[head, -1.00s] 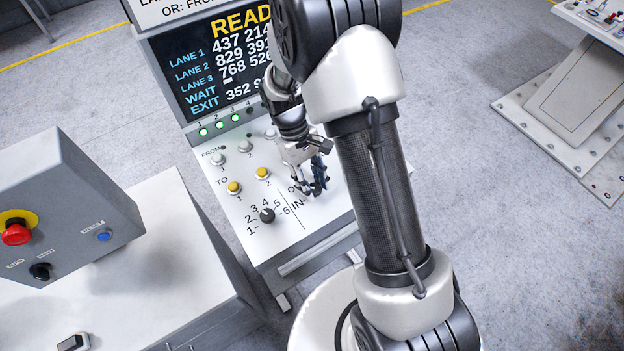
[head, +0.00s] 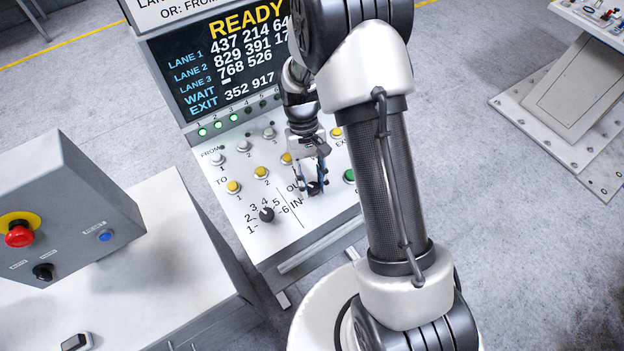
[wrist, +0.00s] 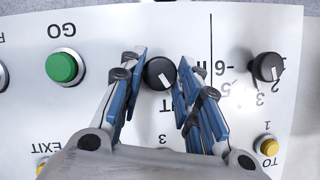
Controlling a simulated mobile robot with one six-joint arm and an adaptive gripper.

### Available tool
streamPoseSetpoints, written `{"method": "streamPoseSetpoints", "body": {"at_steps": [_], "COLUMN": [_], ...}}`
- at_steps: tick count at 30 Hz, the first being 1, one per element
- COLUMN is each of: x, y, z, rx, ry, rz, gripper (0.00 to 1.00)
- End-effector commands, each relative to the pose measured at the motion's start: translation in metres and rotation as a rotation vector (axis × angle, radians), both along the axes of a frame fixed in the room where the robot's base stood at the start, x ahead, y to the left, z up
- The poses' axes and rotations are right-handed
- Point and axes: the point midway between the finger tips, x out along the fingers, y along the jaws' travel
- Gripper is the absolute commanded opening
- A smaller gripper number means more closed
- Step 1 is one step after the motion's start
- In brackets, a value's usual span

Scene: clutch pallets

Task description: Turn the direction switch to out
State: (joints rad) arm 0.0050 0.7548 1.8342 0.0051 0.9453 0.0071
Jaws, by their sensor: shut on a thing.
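The direction switch is a round black knob with a white pointer mark (wrist: 158,74), between my fingertips in the wrist view. My gripper (wrist: 162,68) has its blue-padded fingers closed on either side of the knob. The pointer mark slants to the lower right, toward the partly hidden OUT lettering; the IN lettering is at the knob's right. In the head view my gripper (head: 313,184) is down at the sloped panel, and its fingers hide most of the switch and part of the OUT label.
A lane selector knob (head: 267,214) stands left of the switch; the green GO button (head: 349,176) stands right. Yellow TO buttons (head: 233,187) and white FROM buttons (head: 217,159) lie further up the panel. The screen (head: 222,70) reads READY. A grey box with a red button (head: 19,235) stands left.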

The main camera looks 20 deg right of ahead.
Motion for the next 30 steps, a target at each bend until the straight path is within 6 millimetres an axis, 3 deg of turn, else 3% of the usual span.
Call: {"method": "streamPoseSetpoints", "body": {"at_steps": [6,7,15,25,30], "x": [0.000,0.000,0.000,0.001,0.008], "y": [0.000,0.000,0.000,0.000,0.000], "z": [0.000,0.000,0.000,0.001,0.017], "rx": [-0.001,0.000,0.000,0.000,0.000], "ry": [-0.001,-0.001,-0.001,0.000,-0.004], "rz": [-0.002,-0.001,0.000,0.001,0.001], "gripper": [0.07,0.32,0.50,0.51,0.51]}}
